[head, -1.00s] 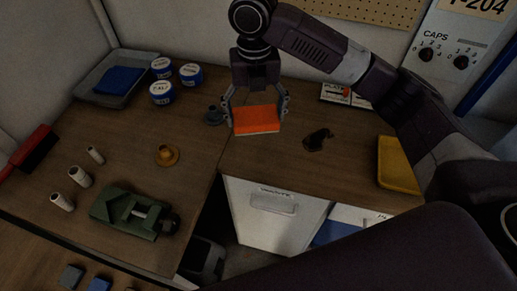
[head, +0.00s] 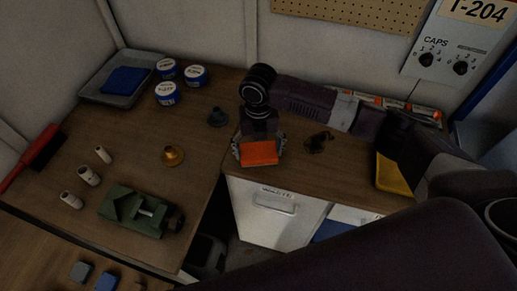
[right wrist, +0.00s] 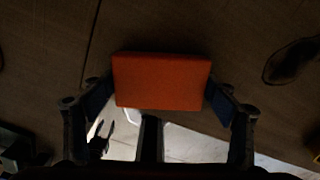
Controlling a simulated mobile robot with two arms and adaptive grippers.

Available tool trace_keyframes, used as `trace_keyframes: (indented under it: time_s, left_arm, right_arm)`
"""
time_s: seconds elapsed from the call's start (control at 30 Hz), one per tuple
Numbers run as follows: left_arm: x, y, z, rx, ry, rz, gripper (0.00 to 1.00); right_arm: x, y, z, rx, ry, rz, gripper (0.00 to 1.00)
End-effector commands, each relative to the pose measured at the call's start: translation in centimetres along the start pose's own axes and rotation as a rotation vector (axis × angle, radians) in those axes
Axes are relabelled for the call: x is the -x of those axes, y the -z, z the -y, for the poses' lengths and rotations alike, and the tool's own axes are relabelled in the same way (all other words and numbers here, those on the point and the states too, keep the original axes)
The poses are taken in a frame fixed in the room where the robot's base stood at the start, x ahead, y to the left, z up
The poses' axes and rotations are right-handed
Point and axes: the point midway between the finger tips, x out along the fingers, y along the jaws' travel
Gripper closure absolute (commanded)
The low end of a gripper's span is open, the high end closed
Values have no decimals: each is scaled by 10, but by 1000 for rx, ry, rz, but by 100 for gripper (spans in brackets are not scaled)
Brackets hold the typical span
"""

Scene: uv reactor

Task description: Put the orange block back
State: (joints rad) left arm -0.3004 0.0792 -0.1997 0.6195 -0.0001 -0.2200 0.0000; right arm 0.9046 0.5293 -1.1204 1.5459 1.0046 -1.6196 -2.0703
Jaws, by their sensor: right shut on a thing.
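The orange block (head: 258,153) is between the fingers of my right gripper (head: 258,148), near the front edge of the desk above the white drawer cabinet. In the right wrist view the block (right wrist: 162,80) spans the gap between the two fingers of the gripper (right wrist: 160,93), which is shut on it from both sides. I cannot tell whether its underside touches the desk. A grey block (head: 80,272) and a blue block (head: 106,282) lie at the bottom left on the nearer surface. My left gripper is not in view.
A green vise (head: 140,212), an orange-yellow fitting (head: 172,155) and a dark blue-grey fitting (head: 218,117) stand left of the gripper. A dark object (head: 319,141) and a yellow tray (head: 390,174) are to the right.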

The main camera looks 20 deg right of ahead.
Motion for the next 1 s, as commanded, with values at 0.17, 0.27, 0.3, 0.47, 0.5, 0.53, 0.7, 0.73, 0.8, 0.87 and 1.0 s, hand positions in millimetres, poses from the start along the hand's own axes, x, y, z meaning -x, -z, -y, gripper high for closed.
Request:
trace_keyframes:
  time_s: [0.17, 0.27, 0.3, 0.47, 0.5, 0.53, 0.7, 0.73, 0.8, 0.87, 1.0]
  left_arm:
    - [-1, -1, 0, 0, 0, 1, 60]
    - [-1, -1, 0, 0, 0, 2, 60]
    - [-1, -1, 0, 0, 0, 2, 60]
    - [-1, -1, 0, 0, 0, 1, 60]
    - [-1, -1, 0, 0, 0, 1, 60]
    - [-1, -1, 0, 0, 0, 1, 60]
    - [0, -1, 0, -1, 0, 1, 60]
    - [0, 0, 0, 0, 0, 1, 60]
    - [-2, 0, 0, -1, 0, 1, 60]
    - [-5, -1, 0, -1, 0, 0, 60]
    - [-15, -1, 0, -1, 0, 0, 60]
  right_arm:
    - [0, 0, 0, 0, -1, 0, 40]
    - [-3, 0, 0, 0, 0, 0, 19]
    - [-2, 0, 0, 1, 0, 0, 14]
    - [-2, 0, 0, 0, 0, 0, 3]
    - [-2, 0, 0, 0, -1, 0, 3]
    - [-2, 0, 0, 0, -1, 0, 3]
    - [-1, 0, 0, 0, -1, 0, 3]
    - [0, 0, 0, 0, -1, 1, 3]
    - [4, -1, -1, 0, -2, 2, 3]
    - [12, -1, -1, 1, -3, 3, 3]
    - [38, -2, -1, 1, -4, 5, 3]
